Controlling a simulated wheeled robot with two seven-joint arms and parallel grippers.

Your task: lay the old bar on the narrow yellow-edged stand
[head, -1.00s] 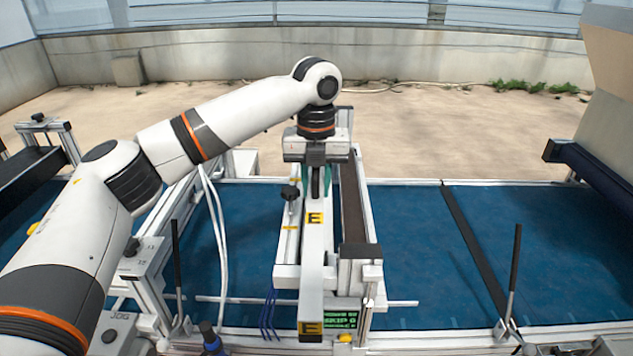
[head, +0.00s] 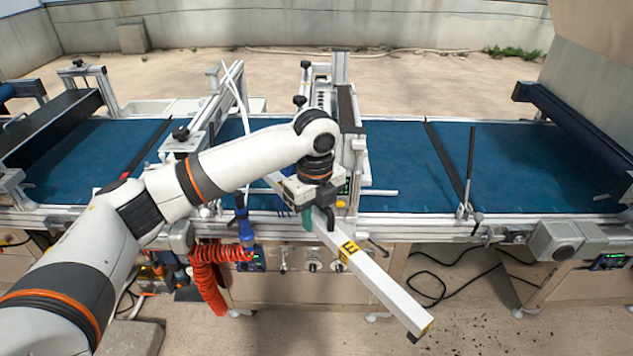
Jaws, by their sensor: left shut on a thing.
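The old bar (head: 385,285) is a long white square beam with a yellow label marked E. My left gripper (head: 316,218) is shut on it near its middle. The bar slants from the machine's upper left toward the lower right, and its near end juts out over the floor in front of the conveyor. Part of the bar is hidden behind my gripper and wrist. I cannot make out the narrow yellow-edged stand in this view. My right gripper is not in view.
A blue conveyor (head: 400,150) runs across the view, with the seeder frame (head: 347,110) standing over its middle. A thin upright rod (head: 470,165) stands at the right of the belt. A red coiled hose (head: 207,280) hangs in front. The concrete floor at lower right is mostly clear.

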